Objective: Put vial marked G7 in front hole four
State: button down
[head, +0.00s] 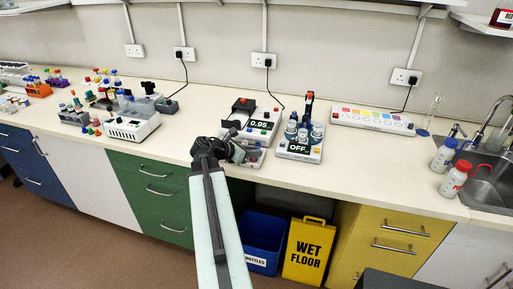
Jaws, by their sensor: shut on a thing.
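My gripper (236,152) is over the front edge of the bench, at a small grey device (251,159). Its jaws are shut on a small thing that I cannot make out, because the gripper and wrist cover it. No G7 mark is readable in the head view. Several grey-capped bottles or vials stand on the white device reading OFF (300,149), just right of my gripper. I cannot tell any row of holes or pick out front hole four at this size.
A device reading 0.95 (258,124) stands behind my gripper. A white unit (132,126) and racks of coloured-capped tubes are at left. A strip of coloured squares (371,119), two bottles (454,179) and a sink (486,176) are at right. Bare bench lies right of the OFF device.

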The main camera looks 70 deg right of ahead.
jog(key=c, duration=1.5)
grip_release()
jog(key=shift+f, duration=0.1)
jog(key=shift+c, duration=0.2)
jog(key=p+v, duration=0.3)
jog(key=v, duration=0.3)
jog(key=p+v, duration=0.3)
jog(key=v, duration=0.3)
jog(key=shift+w+d+r, duration=0.15)
jog(key=shift+w+r, duration=0.05)
jog(key=shift+r, duration=0.1)
